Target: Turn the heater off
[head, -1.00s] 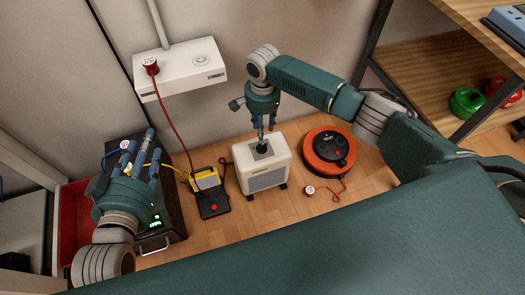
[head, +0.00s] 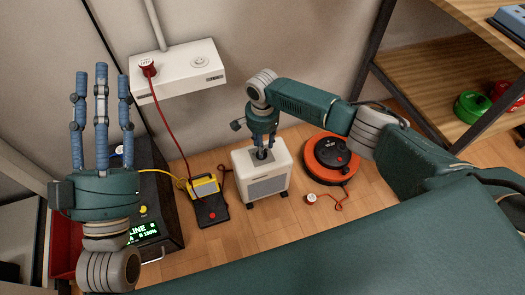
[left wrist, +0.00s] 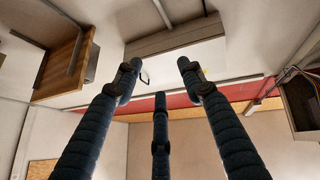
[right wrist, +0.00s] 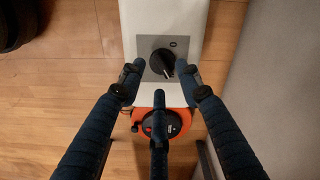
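The heater (head: 262,183) is a small white box on casters on the floor, with a grey panel on top. Its black knob (right wrist: 163,63) sits on that panel and shows a pale pointer mark in the right wrist view. My right gripper (head: 264,146) points down over the knob. In the right wrist view its fingers (right wrist: 160,85) are spread around the knob's near side, apart from it as far as I can tell. My left gripper (head: 102,80) points up at the left with its fingers spread and empty; the left wrist view shows them open (left wrist: 158,78).
An orange cable reel (head: 332,158) stands right of the heater, with its plug (head: 311,198) on the floor. A yellow and black device (head: 208,200) stands to the left. A red cable hangs from the white wall socket box (head: 180,78). A wooden shelf (head: 425,70) stands at right.

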